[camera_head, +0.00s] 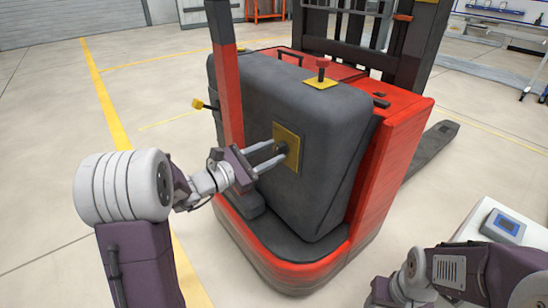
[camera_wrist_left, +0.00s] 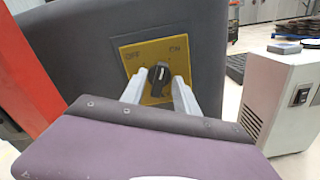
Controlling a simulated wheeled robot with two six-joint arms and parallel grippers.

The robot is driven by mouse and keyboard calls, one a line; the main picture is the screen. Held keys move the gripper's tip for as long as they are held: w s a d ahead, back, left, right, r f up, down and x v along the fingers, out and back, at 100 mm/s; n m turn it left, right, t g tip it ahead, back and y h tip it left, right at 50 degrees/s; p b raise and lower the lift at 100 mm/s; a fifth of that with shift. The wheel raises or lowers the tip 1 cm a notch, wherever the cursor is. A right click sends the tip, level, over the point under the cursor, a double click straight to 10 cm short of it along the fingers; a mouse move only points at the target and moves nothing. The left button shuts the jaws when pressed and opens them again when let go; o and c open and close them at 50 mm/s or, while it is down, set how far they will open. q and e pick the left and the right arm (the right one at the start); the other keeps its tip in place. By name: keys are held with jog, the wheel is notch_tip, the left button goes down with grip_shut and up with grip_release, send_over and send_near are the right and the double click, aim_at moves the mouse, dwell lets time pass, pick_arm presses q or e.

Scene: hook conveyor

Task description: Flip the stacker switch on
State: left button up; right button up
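The stacker (camera_head: 300,110) is a red and dark grey machine in the middle of the head view. Its switch is a black knob (camera_wrist_left: 160,76) on a yellow plate (camera_wrist_left: 153,93) marked OFF at left and ON at right. The knob stands roughly upright between the two words. The plate also shows in the head view (camera_head: 291,160). My left gripper (camera_head: 279,153) points at the plate, with one finger on each side of the knob. It is open, and I cannot tell whether a finger touches the knob. My right arm shows at lower right, but its fingers are not visible.
A red post (camera_head: 228,95) rises close to my left gripper. A white cabinet (camera_wrist_left: 280,95) with a small panel stands to the right in the wrist view. The floor at left is clear.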

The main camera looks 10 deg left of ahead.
pick_arm(q)
jog(key=shift+w+d, duration=0.4)
jog(key=shift+w, duration=0.15)
grip_shut()
jog(key=m+b, duration=0.1)
jog(key=b, duration=0.1)
jog(key=m+b, duration=0.1)
jog(key=b, duration=0.1)
jog(key=shift+s+f+m, duration=0.1)
jog(key=shift+f+m, duration=0.2)
jog(key=shift+f, duration=0.1)
jog(key=shift+r+m+b, duration=0.25)
jog(key=shift+m+b, duration=0.15)
jog(key=shift+b, duration=0.05)
grip_release()
jog(key=shift+r, duration=0.1)
